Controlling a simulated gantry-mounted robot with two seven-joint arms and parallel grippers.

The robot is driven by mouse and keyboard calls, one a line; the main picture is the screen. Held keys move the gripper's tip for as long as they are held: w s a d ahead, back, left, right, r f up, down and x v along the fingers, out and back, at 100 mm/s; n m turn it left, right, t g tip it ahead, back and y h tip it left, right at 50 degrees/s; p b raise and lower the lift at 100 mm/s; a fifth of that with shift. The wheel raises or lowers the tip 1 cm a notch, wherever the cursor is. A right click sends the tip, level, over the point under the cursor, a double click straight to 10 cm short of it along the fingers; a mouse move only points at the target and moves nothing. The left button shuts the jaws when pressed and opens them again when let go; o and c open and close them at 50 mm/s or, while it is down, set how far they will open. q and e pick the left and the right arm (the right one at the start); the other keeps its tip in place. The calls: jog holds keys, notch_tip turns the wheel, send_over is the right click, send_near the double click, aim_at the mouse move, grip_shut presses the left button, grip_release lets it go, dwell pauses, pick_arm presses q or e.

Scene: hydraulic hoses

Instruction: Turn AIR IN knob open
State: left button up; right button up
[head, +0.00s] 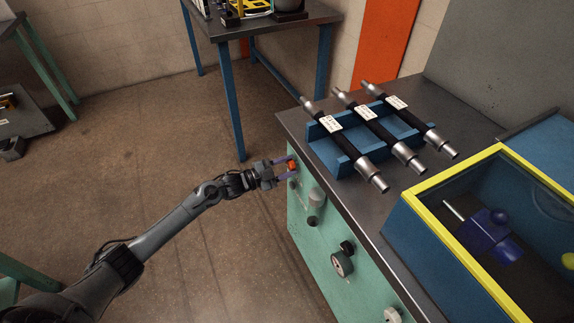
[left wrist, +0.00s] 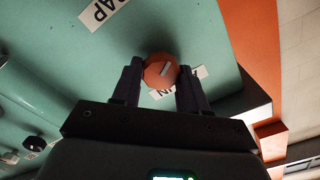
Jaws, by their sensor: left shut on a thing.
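The AIR IN knob (head: 292,165) is orange-red and sits on the green side panel of the bench, near its far left corner. In the left wrist view the knob (left wrist: 158,72) shows a pale bar mark that runs at a slant. A white label behind it is partly covered, with "IN" readable. My left gripper (head: 283,166) is at the knob, and its two dark fingers (left wrist: 160,83) are shut on it, one on each side. My right gripper is not in view.
Several hoses lie across a blue rack (head: 324,148) on the bench top. A yellow-framed case (head: 459,255) stands at right. The floor at left is open.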

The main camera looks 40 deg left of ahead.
pick_arm(q)
jog(key=m, duration=0.4)
jog(key=shift+f+m, duration=0.1)
jog(key=shift+m, duration=0.9)
jog(key=o, duration=1.1)
jog(key=shift+c, duration=0.2)
